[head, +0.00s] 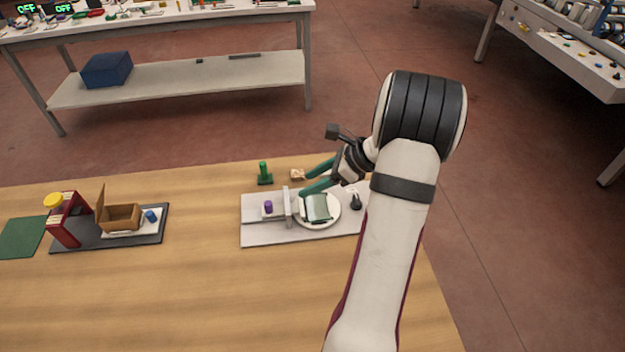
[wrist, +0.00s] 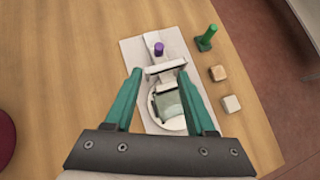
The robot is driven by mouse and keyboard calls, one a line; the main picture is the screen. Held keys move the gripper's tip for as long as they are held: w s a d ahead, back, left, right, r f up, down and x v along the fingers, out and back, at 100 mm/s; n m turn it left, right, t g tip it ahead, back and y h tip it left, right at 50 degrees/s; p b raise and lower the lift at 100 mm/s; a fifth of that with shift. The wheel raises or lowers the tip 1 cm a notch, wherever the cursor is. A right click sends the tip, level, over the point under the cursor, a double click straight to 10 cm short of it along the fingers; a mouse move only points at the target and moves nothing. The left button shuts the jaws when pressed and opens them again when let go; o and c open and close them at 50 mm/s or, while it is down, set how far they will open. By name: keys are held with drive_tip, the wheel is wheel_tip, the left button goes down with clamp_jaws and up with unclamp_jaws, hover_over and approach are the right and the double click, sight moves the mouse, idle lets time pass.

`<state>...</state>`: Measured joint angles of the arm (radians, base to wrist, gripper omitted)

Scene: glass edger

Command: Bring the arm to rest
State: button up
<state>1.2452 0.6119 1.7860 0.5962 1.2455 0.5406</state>
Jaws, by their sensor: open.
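My gripper (head: 318,177) has green fingers and is raised over the right part of the wooden table. In the wrist view my gripper (wrist: 157,82) is open, with nothing between its fingertips. Below it is the glass edger, a grey base plate (head: 262,233) with a round white disc (head: 331,221). A pale green glass piece (head: 318,207) lies on the disc; it also shows in the wrist view (wrist: 169,106). A purple knob (head: 268,207) stands on the left of the plate, beside an upright grey part (head: 288,207). A dark knob (head: 356,201) is at the right.
A green post (head: 264,173) and small wooden blocks (wrist: 218,73) (wrist: 232,104) stand beside the plate. At the left are a dark tray (head: 82,243) with an open brown box (head: 121,217), a red stand (head: 64,222) and a green mat (head: 22,237). The table's front middle is clear.

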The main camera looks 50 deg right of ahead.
idle(0.3)
drive_tip(key=a+r+n+g+y, duration=0.1)
drive_tip(key=a+r+n+g, duration=0.45)
drive_tip(key=a, duration=0.85)
drive_tip(key=a+r+n+g+y, duration=0.1)
drive_tip(key=a+r+n, duration=0.2)
drive_tip(key=a+n, duration=0.8)
drive_tip(key=s+a+f+n+g+h, duration=0.1)
drive_tip(key=s+a+n+g+h, duration=0.1)
drive_tip(key=s+a+n, duration=0.7)
drive_tip(key=s+a+h, duration=0.1)
drive_tip(key=s+a, duration=0.1)
drive_tip(key=s, duration=0.4)
drive_tip(key=shift+n+h, duration=0.3)
drive_tip(key=shift+n, duration=0.05)
drive_tip(key=shift+w, duration=0.1)
